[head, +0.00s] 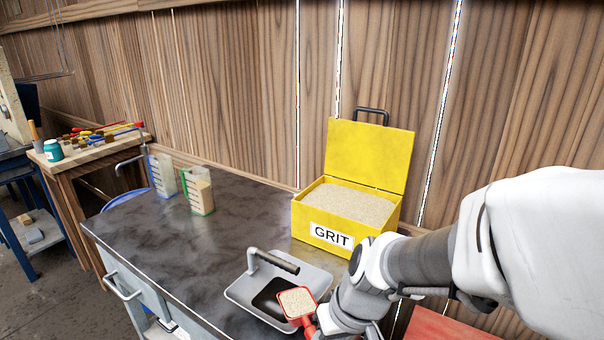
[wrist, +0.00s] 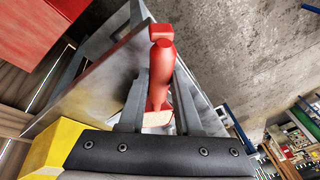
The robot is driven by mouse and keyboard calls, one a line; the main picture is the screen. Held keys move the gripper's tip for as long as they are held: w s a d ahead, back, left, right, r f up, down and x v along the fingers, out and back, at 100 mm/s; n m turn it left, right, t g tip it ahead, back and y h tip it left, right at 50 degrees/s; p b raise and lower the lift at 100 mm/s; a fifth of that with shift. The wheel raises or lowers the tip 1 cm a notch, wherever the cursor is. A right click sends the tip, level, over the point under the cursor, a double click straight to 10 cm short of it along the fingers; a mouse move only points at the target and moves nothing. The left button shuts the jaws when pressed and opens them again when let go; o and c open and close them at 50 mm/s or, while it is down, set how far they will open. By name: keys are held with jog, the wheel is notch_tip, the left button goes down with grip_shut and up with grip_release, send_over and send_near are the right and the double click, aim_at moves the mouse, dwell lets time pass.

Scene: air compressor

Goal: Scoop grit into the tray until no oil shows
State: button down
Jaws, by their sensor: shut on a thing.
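A red scoop (head: 309,324) heaped with pale grit (head: 297,301) is held over the near right part of the grey tray (head: 316,276). A dark patch of oil (head: 268,298) shows on the tray floor, partly hidden by the scoop. The open yellow grit box (head: 332,236), labelled GRIT, stands behind the tray and is full of grit (head: 345,202). My gripper (wrist: 159,72) is shut on the scoop's red handle in the wrist view. In the head view my wrist hides most of the fingers.
A grey pipe with a dark end (head: 275,262) stands over the tray. A wooden wall rises behind.

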aim_at(310, 333)
jog(key=shift+w+a+r+g+h+p, duration=0.2)
jog(key=shift+w+a+r+g+p, duration=0.25)
jog(key=shift+w+r+p, duration=0.9)
jog(key=shift+w+a+r+g+h+p, duration=0.2)
jog(key=shift+w+r+g+p, duration=0.3)
jog(key=shift+p, duration=1.55)
jog(key=w+a+r+m+g+h+p, duration=0.1)
jog(key=w+a+r+g+h+p, duration=0.2)
jog(key=w+r+g+p, duration=0.6)
jog(key=shift+w+a+r+g+p, duration=0.3)
jog(key=shift+w+g+p, duration=0.6)
jog(key=shift+p, duration=3.15)
